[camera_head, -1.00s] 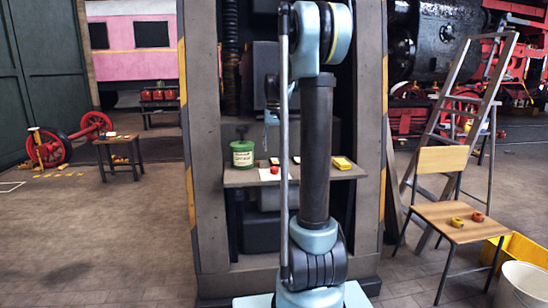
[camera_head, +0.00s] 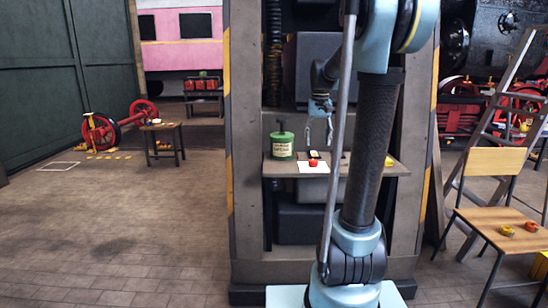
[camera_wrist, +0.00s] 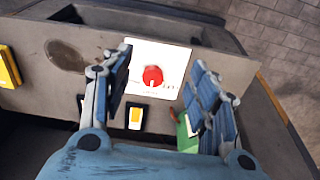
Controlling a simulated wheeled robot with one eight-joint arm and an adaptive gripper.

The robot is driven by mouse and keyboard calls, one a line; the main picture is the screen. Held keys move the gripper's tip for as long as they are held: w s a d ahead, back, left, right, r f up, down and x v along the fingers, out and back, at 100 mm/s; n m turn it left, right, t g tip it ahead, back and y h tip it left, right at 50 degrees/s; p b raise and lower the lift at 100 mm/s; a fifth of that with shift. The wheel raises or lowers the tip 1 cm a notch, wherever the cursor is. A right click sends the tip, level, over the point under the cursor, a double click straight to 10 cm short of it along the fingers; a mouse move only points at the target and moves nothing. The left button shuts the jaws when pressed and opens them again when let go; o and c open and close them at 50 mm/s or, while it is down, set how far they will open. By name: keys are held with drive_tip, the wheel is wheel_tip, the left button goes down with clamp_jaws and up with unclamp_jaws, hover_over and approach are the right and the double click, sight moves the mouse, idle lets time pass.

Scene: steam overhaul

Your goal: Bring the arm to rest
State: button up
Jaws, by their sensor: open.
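My arm rises in front of the machine column in the head view. My gripper (camera_head: 320,132) hangs above a small shelf (camera_head: 400,168) on the column, its fingers pointing down. In the wrist view my gripper (camera_wrist: 158,92) is open and empty, with its two fingers apart. Between and beyond the fingers lie a red round thing (camera_wrist: 153,75) on a white sheet (camera_wrist: 160,55) and a dark block with a yellow and white face (camera_wrist: 135,117). The red thing also shows on the shelf in the head view (camera_head: 315,162). Nothing is held.
A green labelled tin (camera_head: 282,146) stands at the shelf's left. A yellow block (camera_wrist: 8,68) lies at the shelf's other end. A chair (camera_head: 505,222) with small round things and a ladder (camera_head: 490,150) stand at the right. The floor at the left is open.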

drive_tip(key=s+f, duration=0.6)
drive_tip(key=s, duration=0.4)
drive_tip(key=s+f+t, duration=0.1)
drive_tip(key=s+f, duration=0.6)
drive_tip(key=s, duration=0.4)
drive_tip(key=s+f, duration=0.6)
drive_tip(key=s, duration=0.4)
drive_tip(key=shift+s+a+f+n+t, duration=0.2)
drive_tip(key=shift+s+a+n+t, duration=0.15)
drive_tip(key=shift+n+t, duration=0.05)
drive_tip(key=shift+w+f, duration=0.2)
drive_tip(key=shift+w, duration=0.25)
